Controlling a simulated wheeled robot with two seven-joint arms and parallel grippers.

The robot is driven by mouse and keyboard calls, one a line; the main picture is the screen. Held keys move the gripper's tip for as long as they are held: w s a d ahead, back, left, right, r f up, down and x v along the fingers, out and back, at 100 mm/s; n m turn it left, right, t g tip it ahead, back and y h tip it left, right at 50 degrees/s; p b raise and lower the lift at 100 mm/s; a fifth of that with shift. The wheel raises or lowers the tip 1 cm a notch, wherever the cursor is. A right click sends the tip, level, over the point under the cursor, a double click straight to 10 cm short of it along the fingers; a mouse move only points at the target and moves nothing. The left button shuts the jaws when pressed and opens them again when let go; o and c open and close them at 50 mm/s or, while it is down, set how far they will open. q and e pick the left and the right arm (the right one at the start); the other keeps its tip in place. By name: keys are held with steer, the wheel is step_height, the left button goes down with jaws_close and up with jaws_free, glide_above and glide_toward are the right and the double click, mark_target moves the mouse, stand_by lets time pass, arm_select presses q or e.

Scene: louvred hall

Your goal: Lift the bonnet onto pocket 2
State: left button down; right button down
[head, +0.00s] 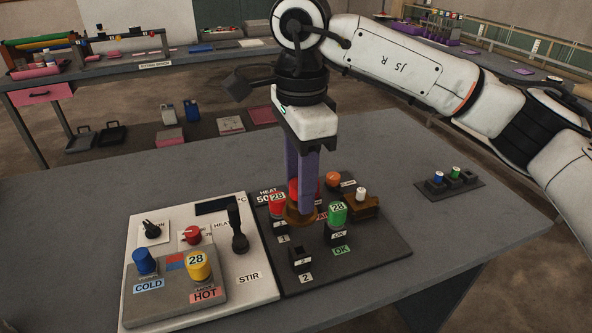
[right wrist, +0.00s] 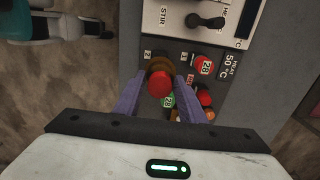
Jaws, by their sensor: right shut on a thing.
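My right gripper (head: 305,208) is shut on the bonnet (head: 296,218), a red knob on a round brown base. In the right wrist view the bonnet (right wrist: 160,84) sits between the two purple fingers. In the head view the fingers hide part of it. It appears to be above the dark panel (head: 375,250). Pocket 2 (head: 300,258) is a small black fitting near the panel's front edge, with a "2" label in front of it. The bonnet is behind it in the head view; no contact shows.
Close to the bonnet stand a green button (head: 338,212), a red button (head: 277,205) and a brown block (head: 362,207) with a white knob. A white control plate (head: 262,285) with a black lever lies left. A small black rack (head: 450,187) stands right. The table's front right is clear.

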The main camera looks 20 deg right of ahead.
mark_target(300, 224)
steer(key=shift+s+f+b, duration=0.15)
steer(key=shift+f+b, duration=0.3)
steer(key=shift+f, duration=0.25)
steer(key=shift+f+b, duration=2.15)
steer(key=shift+f, duration=0.95)
steer(key=shift+r, duration=0.35)
steer(key=shift+f, duration=0.1)
steer(key=shift+f+b, duration=0.6)
steer(key=shift+f, duration=0.3)
steer(key=c, duration=1.1)
jaws_free()
